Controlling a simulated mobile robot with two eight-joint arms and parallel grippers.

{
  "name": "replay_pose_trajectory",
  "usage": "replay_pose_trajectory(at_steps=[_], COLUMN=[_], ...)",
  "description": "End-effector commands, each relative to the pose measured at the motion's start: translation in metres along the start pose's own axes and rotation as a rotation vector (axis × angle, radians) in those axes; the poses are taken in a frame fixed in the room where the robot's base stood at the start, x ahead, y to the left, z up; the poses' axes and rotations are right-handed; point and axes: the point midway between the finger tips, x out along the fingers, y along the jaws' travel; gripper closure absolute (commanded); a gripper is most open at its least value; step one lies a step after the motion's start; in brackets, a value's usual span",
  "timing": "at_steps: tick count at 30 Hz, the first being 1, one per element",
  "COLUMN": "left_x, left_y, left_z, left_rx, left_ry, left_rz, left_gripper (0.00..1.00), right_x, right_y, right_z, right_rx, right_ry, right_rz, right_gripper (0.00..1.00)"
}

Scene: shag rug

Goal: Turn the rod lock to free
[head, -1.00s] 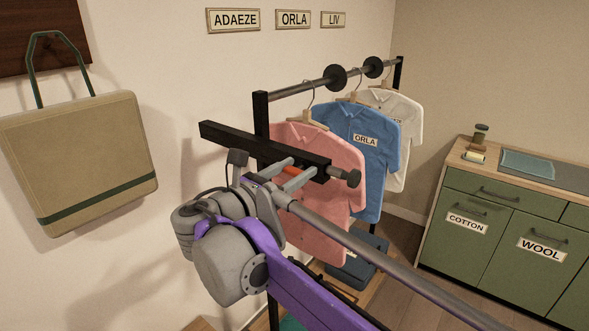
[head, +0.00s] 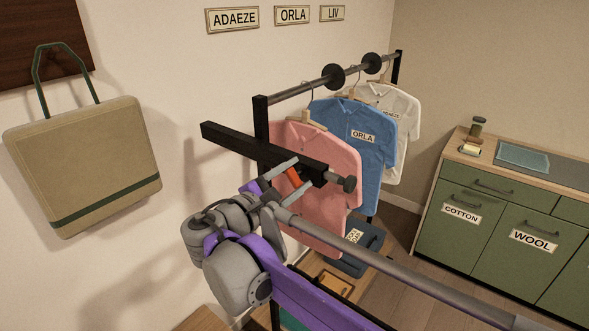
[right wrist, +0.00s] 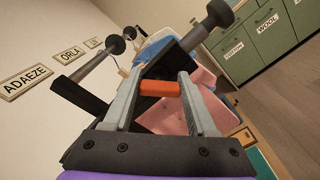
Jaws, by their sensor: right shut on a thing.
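The rod lock looks to be the small orange lever (head: 293,177) under a black bar (head: 262,148). A dark knob (head: 348,184) on a short grey stem sits at the bar's right end. My right gripper (head: 292,176) has its two grey fingers on either side of the lever. In the right wrist view the orange lever (right wrist: 160,89) spans between the fingers, and the knob (right wrist: 219,13) is above right. The lever's pivot and any lock markings cannot be made out. My left gripper is not in view.
Pink (head: 325,160), blue (head: 375,165) and white shirts (head: 402,118) hang behind the lock. A beige bag (head: 85,160) hangs at left. A green cabinet (head: 490,210) stands at right.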

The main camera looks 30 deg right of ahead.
Motion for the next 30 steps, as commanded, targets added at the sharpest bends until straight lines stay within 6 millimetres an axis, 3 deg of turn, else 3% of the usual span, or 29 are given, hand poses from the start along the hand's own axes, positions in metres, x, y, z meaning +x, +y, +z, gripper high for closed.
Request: replay_pose_trajectory(at_steps=[15,30], left_x=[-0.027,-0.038], left_y=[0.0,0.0], left_z=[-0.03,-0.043], left_rx=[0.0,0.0], left_ry=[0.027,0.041], left_rz=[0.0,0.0], left_gripper=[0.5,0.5], right_x=[0.0,0.0], right_y=[0.0,-0.003], right_z=[0.0,-0.001], right_rx=[0.464,0.682], right_ry=[0.001,0.001], right_rz=[-0.001,-0.001], right_gripper=[0.98,0.98])
